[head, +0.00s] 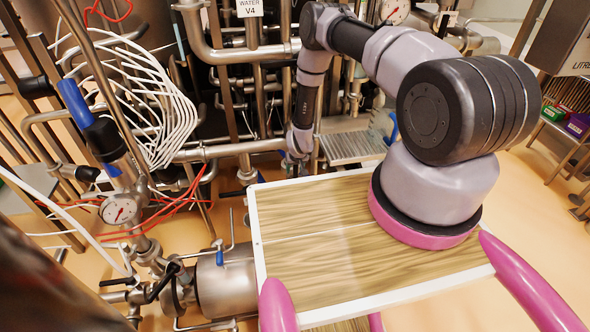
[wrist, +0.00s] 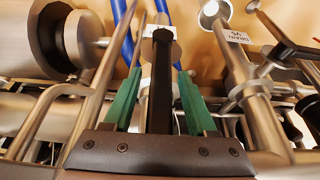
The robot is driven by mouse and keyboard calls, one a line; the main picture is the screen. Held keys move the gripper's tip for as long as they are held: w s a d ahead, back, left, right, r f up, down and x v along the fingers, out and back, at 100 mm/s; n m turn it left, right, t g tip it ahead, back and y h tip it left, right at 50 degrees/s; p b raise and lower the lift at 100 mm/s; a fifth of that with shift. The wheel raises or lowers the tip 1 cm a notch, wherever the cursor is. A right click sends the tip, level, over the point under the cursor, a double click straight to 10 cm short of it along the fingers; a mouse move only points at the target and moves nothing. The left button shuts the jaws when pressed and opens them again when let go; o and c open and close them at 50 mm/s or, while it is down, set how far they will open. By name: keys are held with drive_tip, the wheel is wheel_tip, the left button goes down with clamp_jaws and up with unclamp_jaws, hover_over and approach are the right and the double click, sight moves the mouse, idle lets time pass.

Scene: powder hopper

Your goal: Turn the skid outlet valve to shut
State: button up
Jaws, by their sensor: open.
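My gripper (wrist: 160,74) shows in the wrist view with two green fingers, spread open. A straight black lever (wrist: 161,95) lies between the fingers, with a visible gap on each side. Its far end meets a round metal fitting (wrist: 160,48). No readable tag marks this lever, so I cannot confirm from the picture that it is the skid outlet valve's. In the head view my arm reaches down among the pipes at the middle, and the gripper's fingers and the lever cannot be made out there.
Blue tubes (wrist: 122,35) pass behind. In the head view, a pressure gauge (head: 120,209) and white hoses (head: 150,100) crowd the left; open floor (head: 545,235) lies right.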

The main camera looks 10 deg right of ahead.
clamp_jaws()
idle(1.4)
